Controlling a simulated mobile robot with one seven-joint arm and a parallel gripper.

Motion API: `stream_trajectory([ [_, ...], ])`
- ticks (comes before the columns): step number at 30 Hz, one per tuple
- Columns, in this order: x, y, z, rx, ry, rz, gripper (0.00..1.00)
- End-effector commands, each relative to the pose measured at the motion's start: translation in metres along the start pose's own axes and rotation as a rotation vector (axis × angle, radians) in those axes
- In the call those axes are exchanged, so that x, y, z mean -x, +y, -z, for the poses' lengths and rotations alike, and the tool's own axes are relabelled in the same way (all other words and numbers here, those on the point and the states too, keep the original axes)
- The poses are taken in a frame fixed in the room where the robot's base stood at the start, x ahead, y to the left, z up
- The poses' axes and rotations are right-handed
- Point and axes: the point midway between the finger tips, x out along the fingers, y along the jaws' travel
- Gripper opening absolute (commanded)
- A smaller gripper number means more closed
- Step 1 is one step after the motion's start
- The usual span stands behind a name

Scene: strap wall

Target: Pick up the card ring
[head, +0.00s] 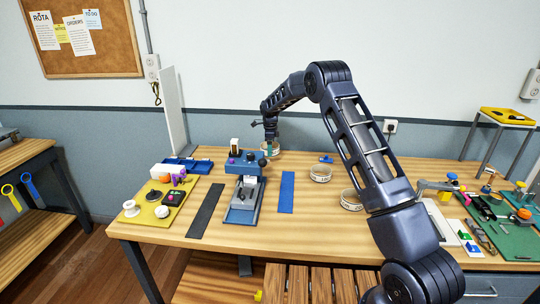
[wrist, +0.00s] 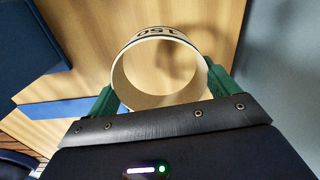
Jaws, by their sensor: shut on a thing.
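The ring's opening faces the camera. In the head view only a little of this ring (head: 275,155) shows around the fingers. I cannot tell whether it touches the table. Two similar rings stand on the table, one in the middle (head: 320,174) and one beside my arm (head: 351,201).
The blue press (head: 243,190) stands left of my gripper. A blue strip (head: 287,192) and a dark strip (head: 206,211) lie on the table (head: 300,225). The grey-blue wall (wrist: 285,75) is close on the right in the wrist view. A green mat (head: 510,238) with tools is at right.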

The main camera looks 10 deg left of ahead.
Motion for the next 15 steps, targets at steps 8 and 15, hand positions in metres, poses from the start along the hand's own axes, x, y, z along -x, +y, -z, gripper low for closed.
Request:
stream_trajectory([
  [8, 0.076, 0.000, -0.001, 0.000, -0.001, 0.003, 0.66],
  [15, 0.123, 0.000, 0.000, -0.001, -0.001, 0.002, 0.66],
])
